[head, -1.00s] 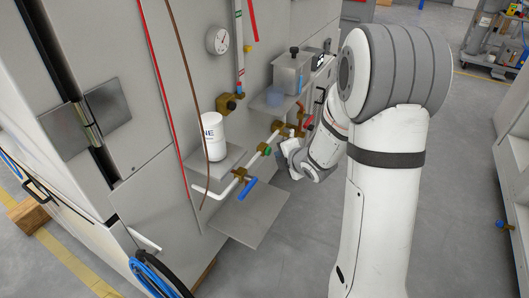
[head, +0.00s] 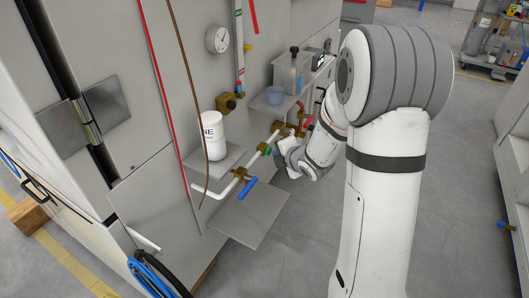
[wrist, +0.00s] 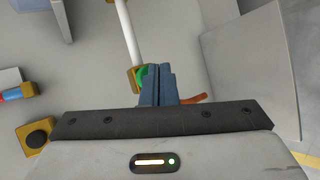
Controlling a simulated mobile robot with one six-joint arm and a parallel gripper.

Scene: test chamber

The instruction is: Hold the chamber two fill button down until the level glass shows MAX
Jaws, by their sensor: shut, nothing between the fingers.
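A brass block with a round black button (head: 229,102) sits on the grey wall, below the upright level glass (head: 239,45). The button (wrist: 38,138) also shows at lower left in the wrist view. No label by it is readable.
A round dial (head: 218,40) is left of the level glass. A white pipe with a blue handle (head: 247,188) runs below the button, above a lower metal plate (head: 245,222).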

